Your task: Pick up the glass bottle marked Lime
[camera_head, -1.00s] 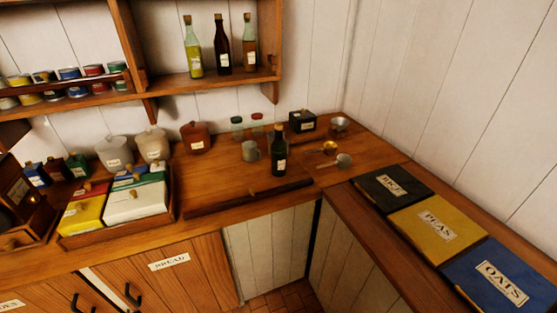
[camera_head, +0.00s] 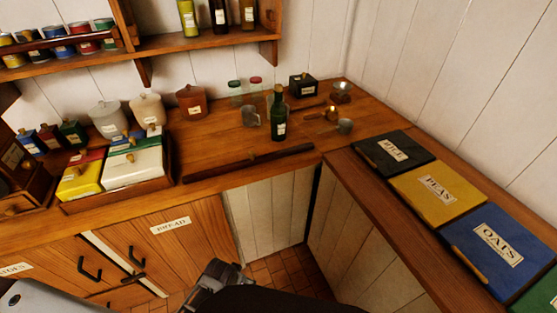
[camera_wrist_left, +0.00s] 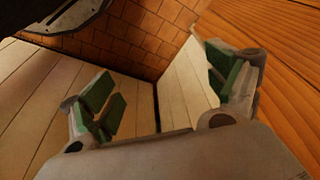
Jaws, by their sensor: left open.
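A dark green glass bottle (camera_head: 279,115) with a cork and a pale label stands upright on the wooden counter near the corner; I cannot read its label. Three more bottles stand on the wall shelf, cut off by the top edge: a yellow-green one (camera_head: 189,18), a dark one (camera_head: 219,16) and a brown one (camera_head: 248,14). Their labels are too small to read. My left gripper (camera_wrist_left: 165,95) is open and empty in the left wrist view, its green-padded fingers wide apart before pale cupboard panels. I cannot make out my right gripper.
A clear jar (camera_head: 250,116) stands close left of the green bottle. A dark wooden strip (camera_head: 250,163) lies in front. Food boxes in a tray (camera_head: 165,185) stand left.

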